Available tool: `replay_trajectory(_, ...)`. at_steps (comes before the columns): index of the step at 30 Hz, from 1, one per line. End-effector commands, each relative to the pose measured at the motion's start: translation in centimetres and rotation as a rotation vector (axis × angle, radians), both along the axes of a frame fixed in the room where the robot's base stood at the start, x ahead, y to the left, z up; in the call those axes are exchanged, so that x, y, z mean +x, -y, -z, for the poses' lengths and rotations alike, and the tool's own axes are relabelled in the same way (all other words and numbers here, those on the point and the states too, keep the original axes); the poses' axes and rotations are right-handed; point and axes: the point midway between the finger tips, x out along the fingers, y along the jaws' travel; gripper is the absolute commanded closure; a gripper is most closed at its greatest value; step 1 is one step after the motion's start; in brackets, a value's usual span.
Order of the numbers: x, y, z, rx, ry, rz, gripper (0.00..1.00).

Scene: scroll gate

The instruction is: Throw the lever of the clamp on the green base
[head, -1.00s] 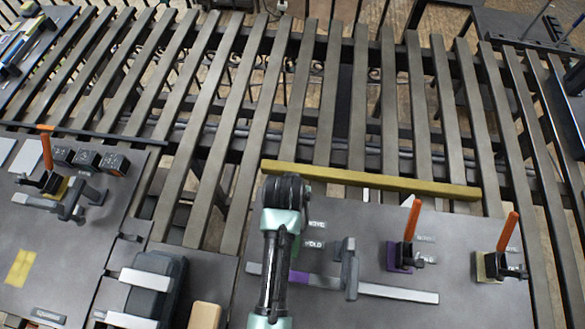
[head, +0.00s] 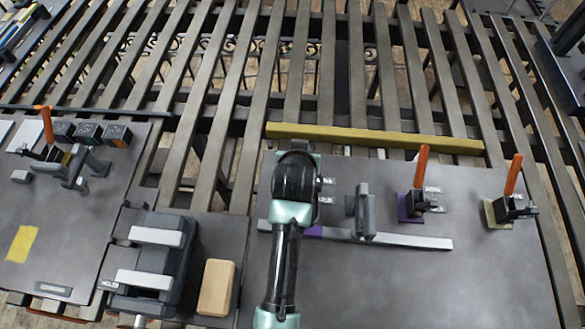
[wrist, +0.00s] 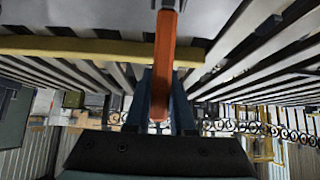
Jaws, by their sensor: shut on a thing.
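An orange lever (wrist: 164,60) stands between the two blue-grey fingers of my gripper (wrist: 160,100) in the wrist view. The fingers are shut on it. Its lower mount is mostly out of the picture, so its base colour cannot be seen there. In the head view my arm covers the gripper and whatever it holds, and no green base shows. Two other clamps stand to the right with raised orange levers, one on a purple base (head: 404,210) and one on a pale yellow base (head: 490,216).
A grey post (head: 362,212) and a flat metal bar (head: 405,240) lie right of my arm. A yellow rail (head: 400,141) edges the board. Another orange-levered clamp (head: 48,140) stands far left. A dark block with pale bars (head: 150,270) and a wooden block (head: 216,287) lie left.

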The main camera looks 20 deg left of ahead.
Motion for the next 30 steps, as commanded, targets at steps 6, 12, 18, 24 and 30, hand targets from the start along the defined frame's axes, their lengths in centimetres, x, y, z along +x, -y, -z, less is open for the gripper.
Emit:
replay_trajectory(6, -1.2, 0.4, -0.4, 0.055, 0.192, -0.003, 1.00)
replay_trajectory(12, -2.5, 0.8, -0.9, 0.100, 0.345, -0.002, 1.00)
replay_trajectory(18, -3.5, 1.0, -1.3, 0.130, 0.455, -0.003, 1.00)
replay_trajectory(24, -4.0, 1.2, -1.6, 0.148, 0.517, -0.003, 1.00)
replay_trajectory(30, -4.2, 1.3, -1.8, 0.155, 0.540, -0.003, 1.00)
